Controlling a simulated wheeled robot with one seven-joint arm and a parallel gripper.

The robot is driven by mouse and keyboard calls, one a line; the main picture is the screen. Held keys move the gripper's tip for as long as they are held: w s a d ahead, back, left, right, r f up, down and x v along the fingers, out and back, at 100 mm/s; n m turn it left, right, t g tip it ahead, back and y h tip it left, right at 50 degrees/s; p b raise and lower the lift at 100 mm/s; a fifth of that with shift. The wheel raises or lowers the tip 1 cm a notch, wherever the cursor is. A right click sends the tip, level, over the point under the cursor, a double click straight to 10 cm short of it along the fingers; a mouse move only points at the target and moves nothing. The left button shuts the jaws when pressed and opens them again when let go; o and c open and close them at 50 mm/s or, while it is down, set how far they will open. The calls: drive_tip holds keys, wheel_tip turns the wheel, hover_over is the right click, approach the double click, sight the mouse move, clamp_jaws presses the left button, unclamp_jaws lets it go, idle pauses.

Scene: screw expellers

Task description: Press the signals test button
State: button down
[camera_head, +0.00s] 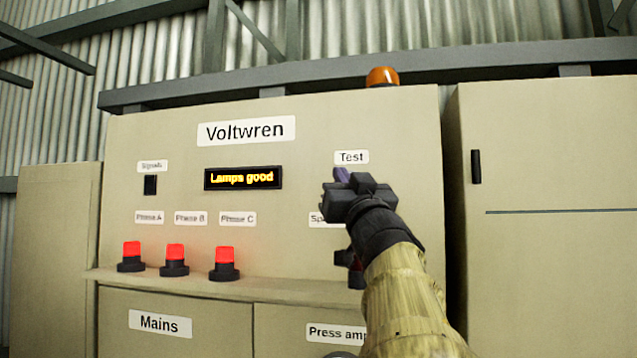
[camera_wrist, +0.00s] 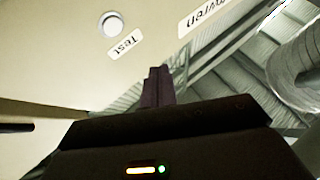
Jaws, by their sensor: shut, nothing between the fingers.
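The cream control panel (camera_head: 290,135) marked "Voltwren" stands ahead. Its "Test" label (camera_head: 351,157) is at the right in the head view, just above my gripper (camera_head: 341,175). The round pale test button (camera_wrist: 111,24) shows in the wrist view beside its label (camera_wrist: 125,43); in the head view it is hidden behind my gripper. My gripper's dark fingers (camera_wrist: 158,85) are shut and empty, and appear apart from the button in the wrist view. The display (camera_head: 243,178) reads "Lamps good". A black switch (camera_head: 150,185) sits under the "Signals" label (camera_head: 152,166).
Red lamps (camera_head: 131,257), (camera_head: 175,260) and (camera_head: 224,264) stand lit on the panel's ledge (camera_head: 180,283). My arm hides part of the panel's right side. An amber beacon (camera_head: 382,76) is on top. A tall cabinet (camera_head: 550,200) stands at the right.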

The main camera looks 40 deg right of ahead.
drive_tip(key=w+d+p, duration=0.2)
drive_tip(key=w+d, duration=0.3)
drive_tip(key=d, duration=0.1)
drive_tip(key=shift+d+p, duration=0.2)
drive_tip(key=shift+p, duration=0.15)
idle(0.4)
drive_tip(key=shift+w, duration=0.15)
idle(1.0)
drive_tip(key=shift+s, duration=0.25)
drive_tip(key=shift+w, duration=0.15)
idle(0.4)
